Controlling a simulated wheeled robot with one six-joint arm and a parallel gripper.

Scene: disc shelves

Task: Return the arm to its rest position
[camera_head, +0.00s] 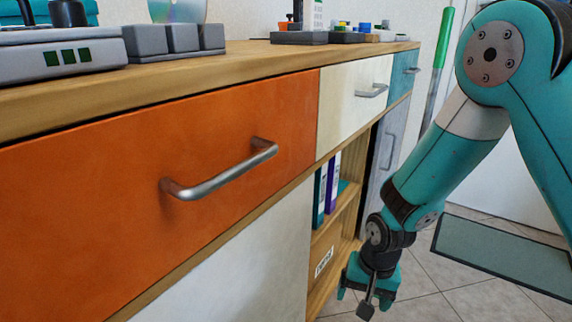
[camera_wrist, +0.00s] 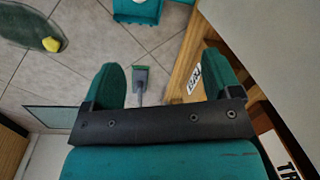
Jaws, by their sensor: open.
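My gripper (camera_head: 367,290) hangs low at the end of my teal arm, in front of the open shelf part of the cabinet. Its two teal fingers stand apart in the wrist view (camera_wrist: 163,68), with nothing held between them. The arm reaches down from the upper right of the head view. The gripper looks close to the shelf's wooden edge, but I cannot tell the exact gap.
The cabinet has an orange drawer (camera_head: 100,190), a white drawer (camera_head: 350,103) and a teal drawer (camera_head: 404,72), all shut. Grey blocks (camera_head: 180,38) and other items stand on the wooden top (camera_head: 250,62). Tiled floor and a mat (camera_head: 500,262) lie right.

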